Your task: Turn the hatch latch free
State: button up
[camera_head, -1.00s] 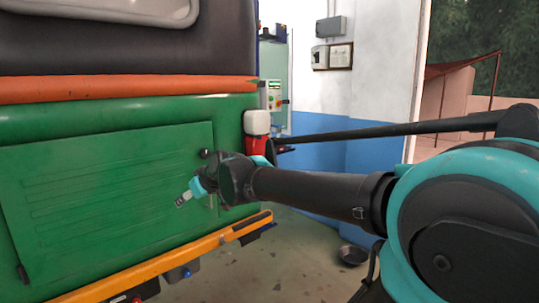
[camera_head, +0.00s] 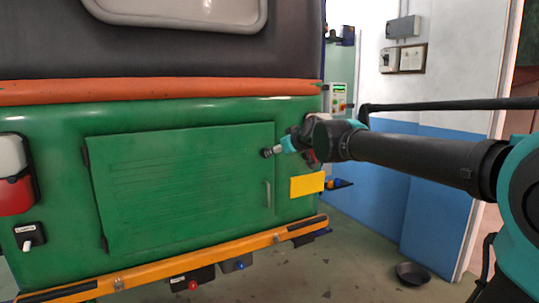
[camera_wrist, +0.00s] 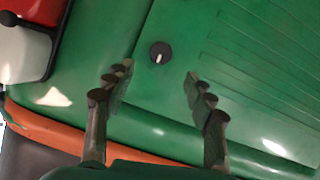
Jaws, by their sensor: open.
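The hatch latch (camera_head: 267,153) is a small dark round knob near the upper right corner of the green hatch (camera_head: 180,185). In the wrist view the latch (camera_wrist: 160,52) shows a short pale mark on its face. My gripper (camera_head: 280,149) is close to the latch from the right, its tips small in the head view. In the wrist view my gripper (camera_wrist: 158,72) is open, one finger on each side, with the latch just beyond the gap between the tips. It holds nothing. I cannot tell whether the tips touch the panel.
A yellow plate (camera_head: 307,185) is to the right. An orange bumper bar (camera_head: 190,262) runs below. A red and white lamp (camera_wrist: 30,35) is at the wrist view's upper left. A bowl (camera_head: 412,273) lies on the floor.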

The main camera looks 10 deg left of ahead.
jog(key=x, duration=0.9)
jog(key=shift+w+a, duration=0.25)
jog(key=shift+f, duration=0.15)
jog(key=c, duration=1.1)
